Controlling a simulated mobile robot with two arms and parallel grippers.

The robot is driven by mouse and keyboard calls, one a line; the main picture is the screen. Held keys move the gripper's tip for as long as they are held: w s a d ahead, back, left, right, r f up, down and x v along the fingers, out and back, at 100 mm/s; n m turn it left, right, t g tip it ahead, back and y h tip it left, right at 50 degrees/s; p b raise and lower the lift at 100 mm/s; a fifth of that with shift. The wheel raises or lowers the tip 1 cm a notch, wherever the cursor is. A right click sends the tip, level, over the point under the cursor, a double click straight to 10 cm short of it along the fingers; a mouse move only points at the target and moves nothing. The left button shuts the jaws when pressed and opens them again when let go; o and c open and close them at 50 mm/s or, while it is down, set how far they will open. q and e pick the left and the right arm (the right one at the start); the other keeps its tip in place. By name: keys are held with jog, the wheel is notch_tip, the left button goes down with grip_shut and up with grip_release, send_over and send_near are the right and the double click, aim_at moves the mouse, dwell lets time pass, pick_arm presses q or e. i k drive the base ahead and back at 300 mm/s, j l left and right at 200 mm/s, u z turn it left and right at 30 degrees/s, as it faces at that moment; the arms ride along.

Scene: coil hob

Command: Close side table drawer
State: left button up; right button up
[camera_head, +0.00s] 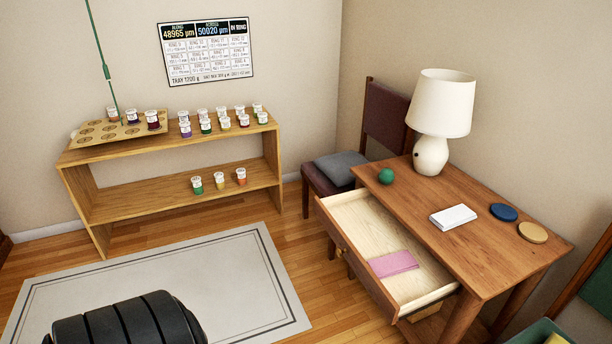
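The wooden side table (425,196) stands at the right. Its drawer (372,228) is pulled well out toward the left, with its pale inside showing. The drawer front carries a small round knob (340,251). Neither of my grippers shows in the head view.
A low shelf (150,150) holds several jars.

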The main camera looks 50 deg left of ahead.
aim_at(362, 230)
jog(key=u, duration=1.25)
